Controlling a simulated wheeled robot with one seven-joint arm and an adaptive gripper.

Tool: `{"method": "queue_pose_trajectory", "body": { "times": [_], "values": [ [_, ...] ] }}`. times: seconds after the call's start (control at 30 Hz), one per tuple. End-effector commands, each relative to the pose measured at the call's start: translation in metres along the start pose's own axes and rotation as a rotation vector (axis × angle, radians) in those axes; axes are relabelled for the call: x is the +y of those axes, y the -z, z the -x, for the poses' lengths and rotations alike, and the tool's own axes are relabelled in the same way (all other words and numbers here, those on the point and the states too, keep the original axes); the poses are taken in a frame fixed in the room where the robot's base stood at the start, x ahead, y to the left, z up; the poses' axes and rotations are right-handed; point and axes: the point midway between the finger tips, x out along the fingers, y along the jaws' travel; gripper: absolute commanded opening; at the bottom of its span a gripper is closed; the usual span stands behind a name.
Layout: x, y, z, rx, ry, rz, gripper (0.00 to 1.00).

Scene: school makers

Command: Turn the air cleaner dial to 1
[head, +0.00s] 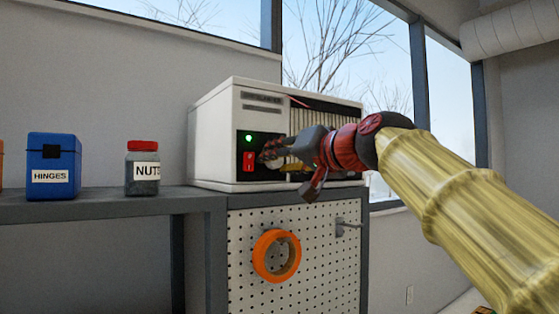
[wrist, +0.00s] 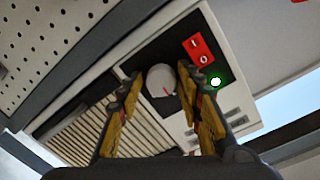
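The air cleaner (head: 215,125) is a white box with a dark control panel, a lit green light (head: 249,138) and a red rocker switch (head: 248,162). My gripper (head: 268,154) is at the panel, just right of the switch, and hides the dial in the head view. In the wrist view the round pale dial (wrist: 160,80) with a red mark lies between my two yellow-and-dark fingers. The fingers are apart, with a gap on the left; the right one is close to the dial's edge, and I cannot tell if it touches. The dial's numbers are not readable.
The air cleaner stands on a grey shelf (head: 100,207). A blue box labelled HINGES (head: 54,160) and a red-lidded NUTS jar (head: 142,172) stand to its left. An orange tape roll (head: 276,255) hangs on the pegboard (head: 330,285) below. Windows are behind.

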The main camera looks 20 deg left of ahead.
Motion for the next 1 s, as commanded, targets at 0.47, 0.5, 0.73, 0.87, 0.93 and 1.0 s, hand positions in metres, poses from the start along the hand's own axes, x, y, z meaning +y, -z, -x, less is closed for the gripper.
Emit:
{"method": "queue_pose_trajectory", "body": {
  "times": [0.47,0.5,0.73,0.87,0.93,1.0],
  "values": [
    [-0.0018,0.0021,0.0015,0.005,0.002,0.0,0.48],
    [-0.0019,0.0022,0.0015,0.005,0.002,0.0,0.48],
    [-0.0023,0.0033,0.0017,0.002,0.003,-0.039,0.48],
    [-0.0032,0.0055,0.0023,-0.005,0.006,-0.153,0.48],
    [-0.0034,0.0064,0.0023,-0.011,0.009,-0.247,0.48],
    [-0.0035,0.0069,0.0024,-0.018,0.012,-0.356,0.48]
  ]
}}
